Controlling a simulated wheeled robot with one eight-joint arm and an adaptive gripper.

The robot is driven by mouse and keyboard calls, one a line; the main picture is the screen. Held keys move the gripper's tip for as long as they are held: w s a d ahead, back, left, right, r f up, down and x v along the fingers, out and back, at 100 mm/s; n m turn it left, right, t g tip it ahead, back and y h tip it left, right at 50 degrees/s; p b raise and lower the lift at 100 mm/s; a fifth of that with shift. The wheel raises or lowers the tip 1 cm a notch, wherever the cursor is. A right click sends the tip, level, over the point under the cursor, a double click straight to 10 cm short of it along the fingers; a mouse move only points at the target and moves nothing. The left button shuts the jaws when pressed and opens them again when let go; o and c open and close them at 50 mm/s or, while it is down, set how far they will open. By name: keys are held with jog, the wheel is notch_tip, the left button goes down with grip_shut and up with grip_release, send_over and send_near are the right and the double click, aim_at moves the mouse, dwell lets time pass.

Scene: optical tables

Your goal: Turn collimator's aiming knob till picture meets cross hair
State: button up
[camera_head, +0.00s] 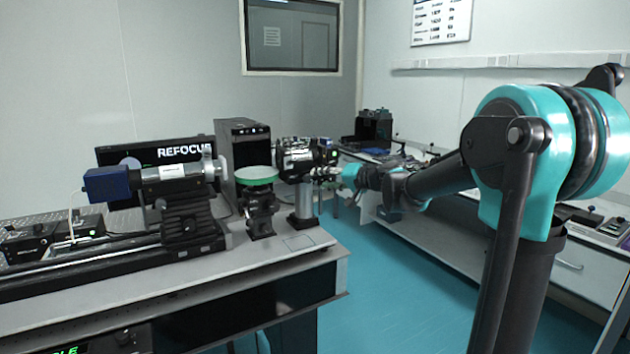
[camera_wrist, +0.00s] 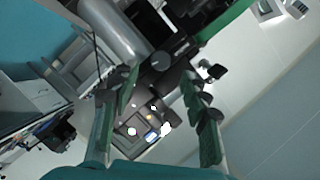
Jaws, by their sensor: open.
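The collimator (camera_head: 298,160), a black and silver barrel on a silver post (camera_head: 304,203), stands at the right end of the near table. My gripper (camera_head: 328,174) is at its right side. In the wrist view my gripper (camera_wrist: 160,84) is open, with nothing held between its green-and-black fingers. A round grey knob (camera_wrist: 160,60) on a black mount lies beyond the fingertips, between their lines; I cannot tell for sure that it is the aiming knob. The monitor (camera_head: 148,158) reads "REFOCUS" and shows part of a purple disc; the cross hair cannot be made out.
A telescope with a blue camera (camera_head: 108,184) sits on a rail at the left, partly covering the monitor. A black computer tower (camera_head: 243,142) is behind. Blue floor (camera_head: 400,270) is free between the tables.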

jog(key=v, duration=0.7)
jog(key=s+d+f+g+h, duration=0.1)
jog(key=s+d+f+h, duration=0.3)
jog(key=s+f, duration=0.6)
jog(key=s+d+f+g+h, duration=0.2)
jog(key=s+d+f+h, duration=0.2)
jog(key=s+d+f, duration=0.4)
jog(key=s+d+f+g+h, duration=0.2)
jog(key=s+d+f+h, duration=0.2)
jog(key=s+d+f, duration=0.3)
jog(key=s+f, duration=0.5)
jog(key=f, duration=0.3)
jog(key=shift+s+n, duration=0.3)
jog(key=shift+s, duration=0.1)
